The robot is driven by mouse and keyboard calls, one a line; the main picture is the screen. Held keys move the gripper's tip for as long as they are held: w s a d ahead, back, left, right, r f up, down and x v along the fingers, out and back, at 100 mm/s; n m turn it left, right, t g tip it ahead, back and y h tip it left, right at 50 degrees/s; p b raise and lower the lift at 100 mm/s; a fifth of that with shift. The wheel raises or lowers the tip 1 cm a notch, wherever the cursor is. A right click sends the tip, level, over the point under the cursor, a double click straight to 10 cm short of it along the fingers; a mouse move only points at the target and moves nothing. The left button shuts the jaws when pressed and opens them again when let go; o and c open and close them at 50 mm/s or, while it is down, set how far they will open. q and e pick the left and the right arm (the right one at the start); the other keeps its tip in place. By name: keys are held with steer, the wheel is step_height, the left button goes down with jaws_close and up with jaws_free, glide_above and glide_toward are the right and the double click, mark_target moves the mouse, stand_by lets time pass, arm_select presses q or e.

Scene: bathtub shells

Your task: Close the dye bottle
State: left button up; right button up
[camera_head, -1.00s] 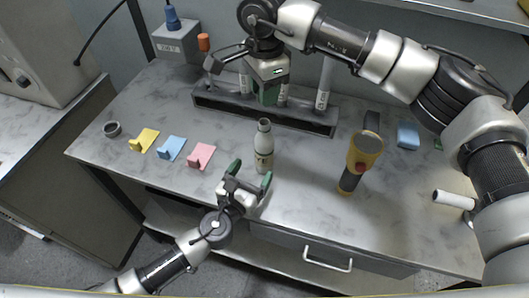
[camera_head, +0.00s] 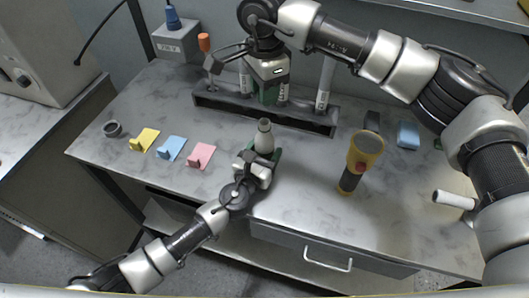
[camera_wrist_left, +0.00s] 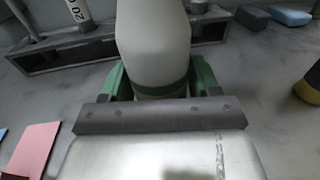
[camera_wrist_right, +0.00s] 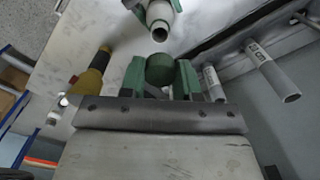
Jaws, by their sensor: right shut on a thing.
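The pale grey dye bottle (camera_head: 264,138) stands upright on the bench, its mouth uncapped, as the right wrist view (camera_wrist_right: 160,14) shows. My left gripper (camera_head: 265,159) is around the lower bottle, a green finger on each side. In the left wrist view the bottle (camera_wrist_left: 155,45) sits between fingers that look slightly apart from it. My right gripper (camera_head: 267,96) hangs above the rack behind the bottle. In the right wrist view it is shut on a round dark green cap (camera_wrist_right: 160,69). The cap is hidden in the head view.
A dark rack (camera_head: 222,104) with several tubes stands behind the bottle. A yellow-black tool (camera_head: 361,160) stands to the right, with a blue block (camera_head: 408,136) beyond. Yellow (camera_head: 145,139), blue (camera_head: 171,147) and pink (camera_head: 201,155) pieces lie left.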

arm_select(q)
steer(key=c, duration=0.9)
steer(key=shift+c, duration=0.2)
arm_select(e)
steer(key=shift+f, duration=2.45)
steer(key=shift+f, duration=0.9)
steer(key=shift+f, duration=0.6)
